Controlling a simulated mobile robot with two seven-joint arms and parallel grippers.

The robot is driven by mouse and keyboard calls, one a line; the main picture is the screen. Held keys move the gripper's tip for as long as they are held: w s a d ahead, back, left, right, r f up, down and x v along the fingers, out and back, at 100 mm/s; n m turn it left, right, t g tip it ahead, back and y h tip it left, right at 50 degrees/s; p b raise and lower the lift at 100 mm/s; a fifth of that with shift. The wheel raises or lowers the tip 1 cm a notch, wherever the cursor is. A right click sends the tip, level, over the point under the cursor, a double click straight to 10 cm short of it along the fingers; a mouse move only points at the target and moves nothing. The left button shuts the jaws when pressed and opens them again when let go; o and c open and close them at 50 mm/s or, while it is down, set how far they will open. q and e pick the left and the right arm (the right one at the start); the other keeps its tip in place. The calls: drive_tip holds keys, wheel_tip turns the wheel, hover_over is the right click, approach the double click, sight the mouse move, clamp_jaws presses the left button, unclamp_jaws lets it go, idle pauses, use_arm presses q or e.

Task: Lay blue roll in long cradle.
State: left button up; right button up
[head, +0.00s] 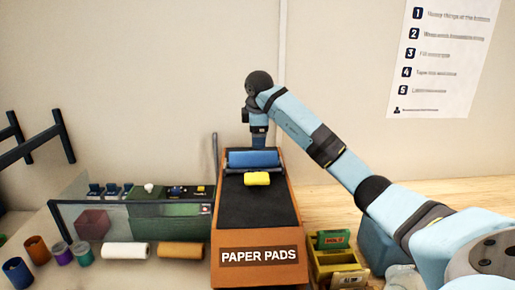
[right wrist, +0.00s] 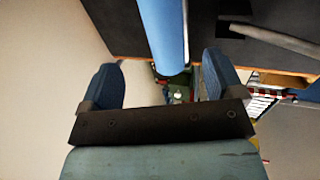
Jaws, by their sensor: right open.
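The blue roll (head: 253,159) lies crosswise near the far end of the black-topped orange stand labelled PAPER PADS (head: 256,262). My right gripper (head: 259,146) reaches down at the far side of the roll, and its fingertips are hidden in the head view. In the right wrist view the gripper (right wrist: 163,62) is open, with the blue roll (right wrist: 163,32) ahead of the gap between its two blue fingers. No grip on the roll shows. I cannot clearly make out a long cradle. My left gripper is not in view.
A small yellow roll (head: 257,179) lies just in front of the blue one. White (head: 125,250) and brown (head: 181,250) rolls lie to the left, beside several small cups. A yellow bin (head: 334,262) stands right of the stand. The black surface in front of the yellow roll is clear.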

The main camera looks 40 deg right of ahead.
drive_tip(key=shift+v, duration=1.4)
